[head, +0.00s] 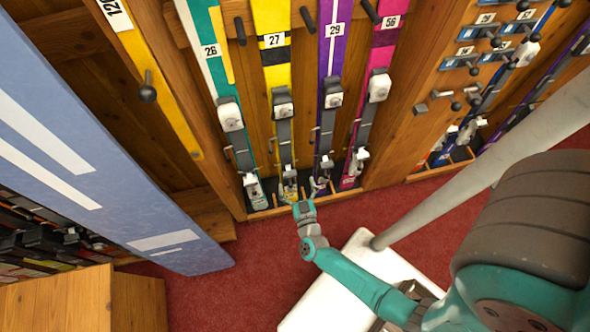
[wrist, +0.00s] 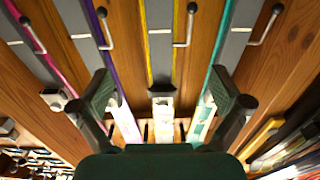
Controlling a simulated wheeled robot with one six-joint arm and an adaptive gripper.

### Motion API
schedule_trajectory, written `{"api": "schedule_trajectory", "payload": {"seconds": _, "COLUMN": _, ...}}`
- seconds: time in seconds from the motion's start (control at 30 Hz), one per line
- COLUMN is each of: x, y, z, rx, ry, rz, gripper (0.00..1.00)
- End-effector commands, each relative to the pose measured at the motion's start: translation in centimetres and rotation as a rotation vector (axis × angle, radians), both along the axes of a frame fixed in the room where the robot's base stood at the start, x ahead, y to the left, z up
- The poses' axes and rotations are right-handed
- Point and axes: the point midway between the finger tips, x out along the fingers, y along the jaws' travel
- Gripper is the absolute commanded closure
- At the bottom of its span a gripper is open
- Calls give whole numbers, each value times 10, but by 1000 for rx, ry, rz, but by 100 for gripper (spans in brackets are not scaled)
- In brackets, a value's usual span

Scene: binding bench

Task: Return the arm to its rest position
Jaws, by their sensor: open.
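My arm (head: 352,287) is teal and reaches from the lower right of the head view toward the foot of the ski rack. My gripper (head: 298,199) is at its end, low in front of the rack, near the lower ends of the yellow and purple skis. In the wrist view my gripper (wrist: 164,104) has its two dark fingers spread wide apart. Nothing is held between them. The yellow ski (wrist: 162,50) shows in the gap beyond, with the purple ski (wrist: 104,55) to the left and the teal ski (wrist: 213,75) to the right.
A wooden rack (head: 250,107) holds numbered skis with bindings and has dark pegs. A blue panel (head: 80,140) with white stripes stands at left. A wooden box (head: 80,303) is lower left. A pale pole (head: 470,165) crosses at right. Red carpet (head: 235,290) is open between.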

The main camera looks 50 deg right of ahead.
Motion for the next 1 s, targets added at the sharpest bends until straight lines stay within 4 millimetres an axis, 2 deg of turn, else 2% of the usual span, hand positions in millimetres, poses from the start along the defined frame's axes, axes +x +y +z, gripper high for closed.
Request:
{"api": "schedule_trajectory", "payload": {"seconds": 0.77, "x": -7, "y": 4, "z": 0, "rx": 1, "ry": 1, "rz": 2, "gripper": 0}}
{"api": "schedule_trajectory", "payload": {"seconds": 0.87, "x": -15, "y": 8, "z": 5, "rx": 2, "ry": -1, "rz": 24, "gripper": 0}}
{"api": "schedule_trajectory", "payload": {"seconds": 1.0, "x": -43, "y": 24, "z": 25, "rx": 12, "ry": -7, "rz": 102, "gripper": 0}}
